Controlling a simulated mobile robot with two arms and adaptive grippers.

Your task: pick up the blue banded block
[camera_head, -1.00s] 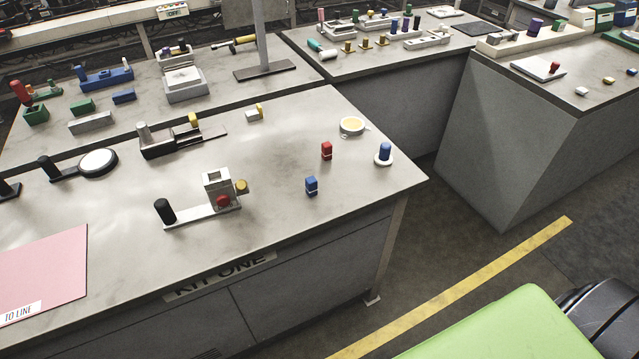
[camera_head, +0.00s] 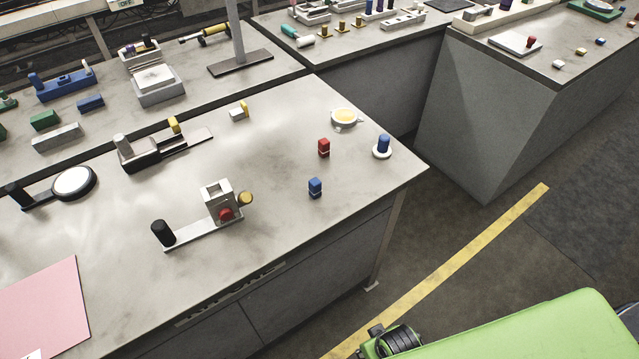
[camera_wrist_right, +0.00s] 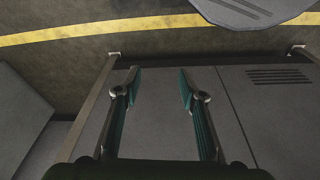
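The blue banded block (camera_head: 315,188) stands on the near grey table in the head view, toward its right front edge. A light band shows around its lower part. A similar red block (camera_head: 324,147) stands just behind it. My right gripper (camera_wrist_right: 160,78) shows in the right wrist view with its two fingers apart and nothing between them. It faces the grey front of a cabinet and the floor, and the blue block is not in that view. My left gripper is in neither view.
Near the block are a blue peg on a white round base (camera_head: 382,152), a cup with yellow contents (camera_head: 344,118) and a metal fixture with a red knob (camera_head: 217,198). A pink sheet (camera_head: 42,305) lies at left. The table around the block is clear.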

